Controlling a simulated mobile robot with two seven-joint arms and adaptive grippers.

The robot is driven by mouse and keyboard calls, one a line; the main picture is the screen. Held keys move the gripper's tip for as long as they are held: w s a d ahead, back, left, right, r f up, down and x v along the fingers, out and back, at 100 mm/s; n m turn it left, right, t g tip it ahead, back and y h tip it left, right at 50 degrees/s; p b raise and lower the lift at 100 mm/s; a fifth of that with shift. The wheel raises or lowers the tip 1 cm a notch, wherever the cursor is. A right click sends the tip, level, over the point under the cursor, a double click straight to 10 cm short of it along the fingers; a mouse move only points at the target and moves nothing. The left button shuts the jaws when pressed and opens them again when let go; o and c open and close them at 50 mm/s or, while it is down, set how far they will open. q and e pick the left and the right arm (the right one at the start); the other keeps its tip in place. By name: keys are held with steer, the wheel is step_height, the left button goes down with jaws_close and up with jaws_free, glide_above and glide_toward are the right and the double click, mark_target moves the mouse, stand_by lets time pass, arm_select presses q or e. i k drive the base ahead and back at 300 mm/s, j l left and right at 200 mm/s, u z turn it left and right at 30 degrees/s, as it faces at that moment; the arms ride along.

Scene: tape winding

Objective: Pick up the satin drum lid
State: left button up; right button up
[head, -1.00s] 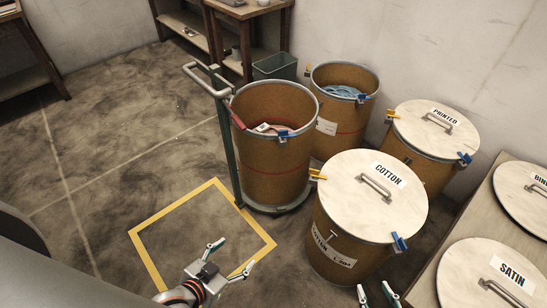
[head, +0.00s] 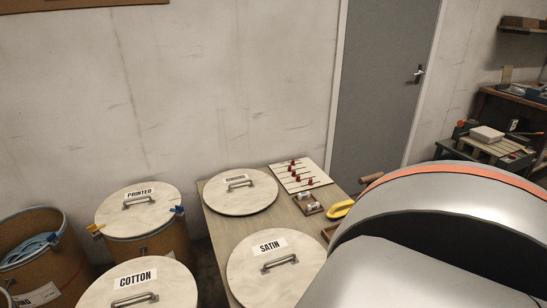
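The satin drum lid (head: 262,292) is a round pale lid with a SATIN label and a grey bar handle (head: 279,263). It lies flat on a wooden table (head: 218,220) in the lower middle of the head view. Its lower edge is cut off by the frame, and my grey body part stands close to its right side. Neither gripper shows in the view now.
Another lid (head: 238,203) lies behind it on the table, beside a board with red pegs (head: 300,180) and a yellow item (head: 340,209). Lidded drums marked PRINTED (head: 150,245) and COTTON (head: 170,290) stand left. An open drum (head: 60,265) holds blue material.

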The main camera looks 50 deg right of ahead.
mark_target(272, 268)
steer(key=z, duration=1.8)
